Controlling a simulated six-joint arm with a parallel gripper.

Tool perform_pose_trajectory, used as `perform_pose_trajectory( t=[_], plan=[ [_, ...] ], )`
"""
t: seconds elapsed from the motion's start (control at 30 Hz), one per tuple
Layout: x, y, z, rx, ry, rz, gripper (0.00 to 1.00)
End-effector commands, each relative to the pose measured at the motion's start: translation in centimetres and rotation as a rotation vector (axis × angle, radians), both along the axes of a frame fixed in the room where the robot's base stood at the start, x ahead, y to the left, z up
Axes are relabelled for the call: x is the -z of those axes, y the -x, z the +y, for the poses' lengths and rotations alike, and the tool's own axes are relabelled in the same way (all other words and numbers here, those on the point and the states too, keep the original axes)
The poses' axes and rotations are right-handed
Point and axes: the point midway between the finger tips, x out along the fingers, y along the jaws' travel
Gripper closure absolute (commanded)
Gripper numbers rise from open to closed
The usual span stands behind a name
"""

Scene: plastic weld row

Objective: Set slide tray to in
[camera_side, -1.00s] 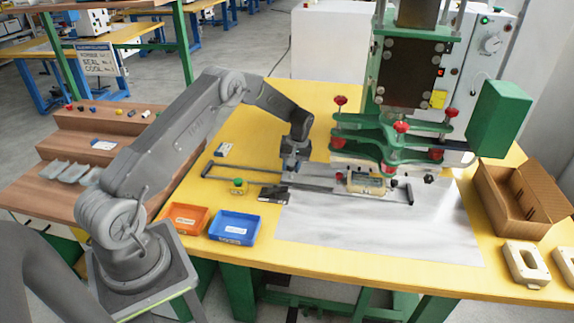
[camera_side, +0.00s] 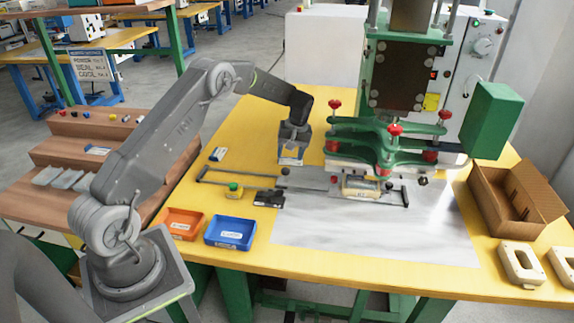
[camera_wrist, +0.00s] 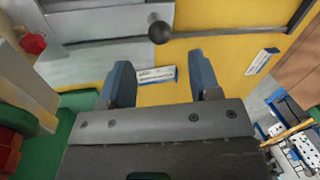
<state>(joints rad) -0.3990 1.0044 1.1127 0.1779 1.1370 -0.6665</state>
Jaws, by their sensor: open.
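The slide tray (camera_side: 335,187) lies on its rails in the side view, carrying a beige part (camera_side: 361,187) at its right end, at the front edge under the green press head. A dark ball knob (camera_side: 285,171) stands at the tray's left end. It also shows in the wrist view (camera_wrist: 158,32), beyond my fingertips and roughly between their lines. My gripper (camera_side: 291,153) is open and empty, just behind the knob and apart from it. In the wrist view the two blue-grey fingers (camera_wrist: 162,75) are spread, with yellow table between them.
The green press head (camera_side: 385,140) with red knobs stands right of my gripper. A blue bin (camera_side: 230,233) and an orange bin (camera_side: 181,224) sit at the front left. A cardboard box (camera_side: 515,200) is at the right. The metal sheet (camera_side: 370,235) in front is clear.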

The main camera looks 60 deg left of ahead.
Motion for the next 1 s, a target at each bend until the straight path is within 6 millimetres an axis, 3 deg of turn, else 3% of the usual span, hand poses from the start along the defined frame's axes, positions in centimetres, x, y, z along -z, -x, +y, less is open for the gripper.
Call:
perform_pose_trajectory(
  t=[0.2, 0.4, 0.83, 1.0],
  plan=[
    [-4.4, -0.8, -0.5, 0.001, -0.001, -0.003, 0.43],
    [-6.4, -1.1, -0.7, 0.0, 0.0, -0.001, 0.43],
    [-6.8, -1.0, -0.6, 0.0, 0.009, -0.006, 0.43],
    [-6.7, 0.5, 0.4, 0.014, 0.106, -0.094, 0.43]
  ],
)
